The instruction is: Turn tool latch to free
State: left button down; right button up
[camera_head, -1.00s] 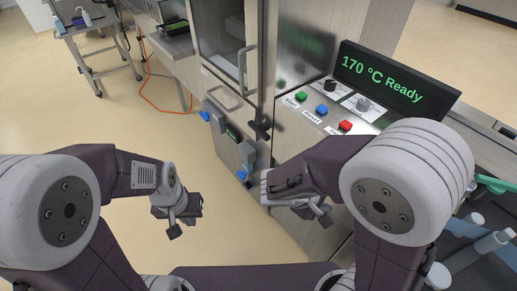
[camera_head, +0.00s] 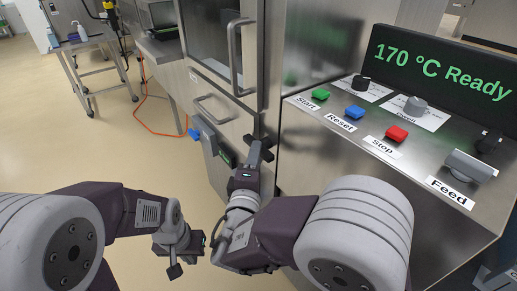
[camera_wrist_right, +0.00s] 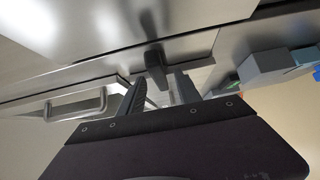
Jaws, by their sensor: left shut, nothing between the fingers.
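The tool latch (camera_head: 266,139) is a small dark handle on the steel front of the sealer, near the corner below the control panel. In the right wrist view the latch (camera_wrist_right: 155,64) shows straight ahead, its end between my right fingertips in the picture. My right gripper (camera_head: 254,157) is at the latch, its fingers spread in the wrist view (camera_wrist_right: 160,84). I cannot tell whether either finger touches the latch. My left gripper (camera_head: 186,246) is shut and empty, low in front of the machine and away from the latch.
The control panel has a Start button (camera_head: 320,94), a Reset button (camera_head: 355,111), a Stop button (camera_head: 397,133) and a Feed switch (camera_head: 470,165). The display (camera_head: 440,70) reads 170 °C Ready. A drawer handle (camera_head: 216,109) and a vertical door handle (camera_head: 236,58) stick out near the latch.

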jog(key=shift+w+d, duration=0.15)
jog(key=shift+w, duration=0.85)
jog(key=shift+w+d, duration=0.15)
jog(key=shift+w, duration=0.8)
grip_shut()
jog(key=shift+r, duration=0.1)
